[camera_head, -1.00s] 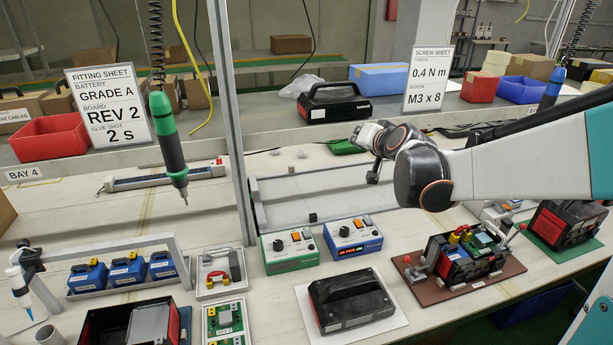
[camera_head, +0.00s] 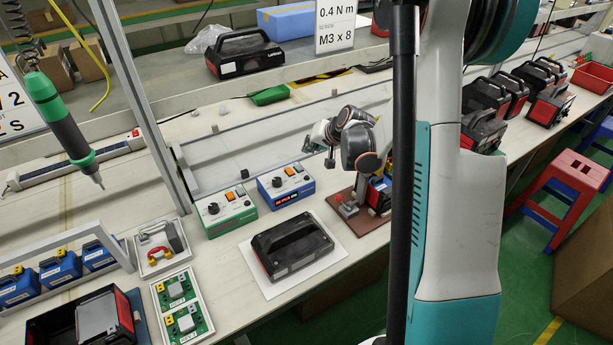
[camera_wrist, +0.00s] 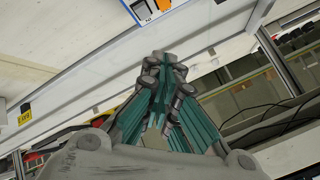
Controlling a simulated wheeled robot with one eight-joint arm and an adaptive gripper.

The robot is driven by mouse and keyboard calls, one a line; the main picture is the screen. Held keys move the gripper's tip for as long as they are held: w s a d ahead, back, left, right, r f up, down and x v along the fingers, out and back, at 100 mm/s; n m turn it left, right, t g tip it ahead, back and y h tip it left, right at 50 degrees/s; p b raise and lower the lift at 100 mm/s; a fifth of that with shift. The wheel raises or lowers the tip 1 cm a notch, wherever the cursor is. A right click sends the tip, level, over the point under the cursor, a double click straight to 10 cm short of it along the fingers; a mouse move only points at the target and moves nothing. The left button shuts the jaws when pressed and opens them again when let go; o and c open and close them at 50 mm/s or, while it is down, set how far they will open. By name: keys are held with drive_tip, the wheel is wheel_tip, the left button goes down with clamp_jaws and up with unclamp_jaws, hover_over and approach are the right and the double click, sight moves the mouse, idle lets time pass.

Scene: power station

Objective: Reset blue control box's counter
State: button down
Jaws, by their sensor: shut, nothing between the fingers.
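The blue control box (camera_head: 286,187) stands on the bench left of the picture's middle. It has a black knob, an orange and a pale button on top and a lit red display on its front. The digits are too small to read. My gripper (camera_head: 331,162) is above the bench, to the right of the box and apart from it. In the wrist view my gripper's fingers (camera_wrist: 163,85) are together and empty. A blue-edged thing with an orange patch (camera_wrist: 150,9) is cut off at the top there; I cannot tell surely that it is this box.
A green control box (camera_head: 230,214) stands close on the left of the blue one. A black case (camera_head: 288,245) lies in front. A brown fixture board (camera_head: 357,219) is to the right. A metal post (camera_head: 150,110) and hanging screwdriver (camera_head: 65,130) are at left.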

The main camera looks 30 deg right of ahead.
sight(309, 177)
wheel_tip(309, 177, down, 9)
drive_tip(key=b, duration=0.6)
drive_tip(key=shift+r, duration=0.1)
idle(1.5)
drive_tip(key=shift+f+b, duration=0.4)
drive_tip(key=shift+b, duration=0.15)
drive_tip(key=shift+f+b, duration=0.35)
idle(0.4)
drive_tip(key=shift+r, duration=0.15)
drive_tip(key=shift+r+p, duration=0.45)
drive_tip(key=shift+r, duration=0.25)
drive_tip(key=shift+r+p, duration=1.6)
drive_tip(key=shift+r, duration=0.9)
